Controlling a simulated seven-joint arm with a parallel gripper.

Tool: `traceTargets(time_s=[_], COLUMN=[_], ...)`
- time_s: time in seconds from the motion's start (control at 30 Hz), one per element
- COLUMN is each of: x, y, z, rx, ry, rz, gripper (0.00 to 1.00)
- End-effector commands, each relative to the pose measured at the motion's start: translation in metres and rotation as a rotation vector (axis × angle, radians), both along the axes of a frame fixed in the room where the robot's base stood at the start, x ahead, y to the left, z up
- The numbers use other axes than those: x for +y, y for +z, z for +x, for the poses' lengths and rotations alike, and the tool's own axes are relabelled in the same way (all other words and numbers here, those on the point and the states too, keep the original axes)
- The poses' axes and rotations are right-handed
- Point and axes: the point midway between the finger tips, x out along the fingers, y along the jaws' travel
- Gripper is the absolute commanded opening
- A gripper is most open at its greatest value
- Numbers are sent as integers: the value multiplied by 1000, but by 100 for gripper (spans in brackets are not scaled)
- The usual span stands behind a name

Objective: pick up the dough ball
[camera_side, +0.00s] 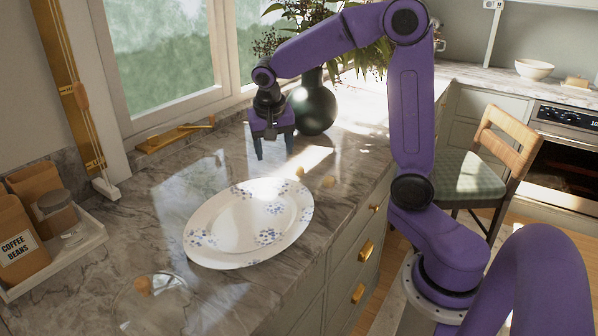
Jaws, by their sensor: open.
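My gripper (274,154) points down over the counter behind the plate, up and left of the lumps. Its two fingers are apart with nothing between them.
A white oval plate with blue flowers (235,225) lies mid-counter. A dark vase (314,108) with foliage stands close behind my gripper. A clear round dish (165,307) with a small orange-brown piece (143,285) is at the front. A tray (75,250) with coffee containers is left.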

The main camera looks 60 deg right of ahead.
Motion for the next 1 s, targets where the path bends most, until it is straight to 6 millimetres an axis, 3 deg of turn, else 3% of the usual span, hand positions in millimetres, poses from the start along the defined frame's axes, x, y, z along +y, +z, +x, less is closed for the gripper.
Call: traceTargets(time_s=[0.2, 0.33, 0.57, 1.0], x=[-69, -97, -116, -146], y=[4, 5, -2, -75], z=[30, 36, 39, 43], rx=[-81, -115, -134, -130], ry=[-390, -536, -617, -615], rz=[-34, -50, -61, -60], gripper=[65, 65, 65, 65])
